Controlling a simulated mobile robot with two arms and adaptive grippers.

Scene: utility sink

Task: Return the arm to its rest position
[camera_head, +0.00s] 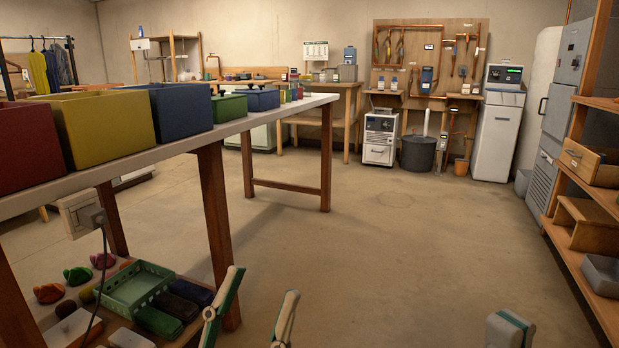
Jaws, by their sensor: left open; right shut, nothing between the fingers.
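My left gripper (264,285) is at the bottom of the view, left of centre. Its two pale fingers with green edges stand apart, and nothing is seen between them. It is in front of the long table and beside the table's leg. My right gripper (510,329) is at the bottom right, over the floor. Only its pale tip with a dark green edge shows. It is shut and holds nothing. The rest of both arms is below the frame, so their posture is hidden.
A long table (305,104) with red, yellow and blue bins runs along the left. A low shelf under it holds a green basket (133,288). Wooden shelves (578,262) stand at the right. The concrete floor (400,250) between is clear, back to the workbenches and cabinets.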

